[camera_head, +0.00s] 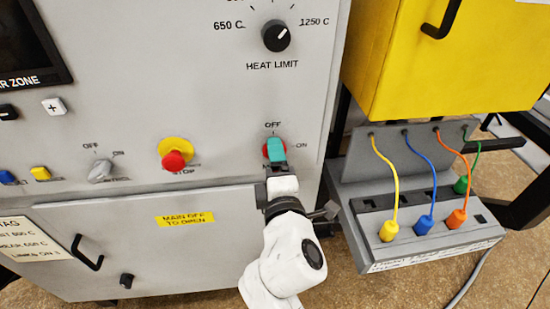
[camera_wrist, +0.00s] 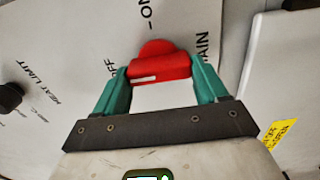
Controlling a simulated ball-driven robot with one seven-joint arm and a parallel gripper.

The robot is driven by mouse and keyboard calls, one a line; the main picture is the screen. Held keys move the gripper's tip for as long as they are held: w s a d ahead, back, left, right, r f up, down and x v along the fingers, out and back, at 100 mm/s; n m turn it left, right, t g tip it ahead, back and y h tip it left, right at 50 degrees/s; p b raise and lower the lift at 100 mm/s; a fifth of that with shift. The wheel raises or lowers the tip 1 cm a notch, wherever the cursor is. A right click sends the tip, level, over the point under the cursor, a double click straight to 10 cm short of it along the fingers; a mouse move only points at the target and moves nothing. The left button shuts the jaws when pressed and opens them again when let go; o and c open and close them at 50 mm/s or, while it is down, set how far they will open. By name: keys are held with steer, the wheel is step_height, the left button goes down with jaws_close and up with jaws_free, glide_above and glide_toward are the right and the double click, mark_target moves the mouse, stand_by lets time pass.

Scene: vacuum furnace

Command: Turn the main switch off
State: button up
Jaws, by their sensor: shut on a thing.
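The main switch is a red rotary handle (camera_wrist: 160,68) on the grey panel. In the wrist view it sits between the two teal fingers of my gripper (camera_wrist: 161,72), which are shut on its two ends. A white mark on the handle lies toward its left end, on the side of the OFF label. The ON label is farther up in that view, and the MAIN label is partly hidden. In the head view my gripper (camera_head: 276,151) covers most of the switch, and only red edges (camera_head: 265,152) show. OFF is above it and ON to its right.
A red stop button (camera_head: 174,160) on a yellow base and a grey control switch (camera_head: 101,171) are to the left. The heat limit knob (camera_head: 276,36) is above. A door (camera_head: 130,245) lies below. A socket box (camera_head: 376,252) with several coloured cables stands close on the right.

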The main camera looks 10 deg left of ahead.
steer(key=shift+r, duration=0.15)
stand_by(0.4)
steer(key=o, duration=0.9)
steer(key=shift+o, duration=0.8)
steer(key=shift+w+a, duration=0.1)
steer(key=b+v, duration=0.1)
steer(key=v, duration=1)
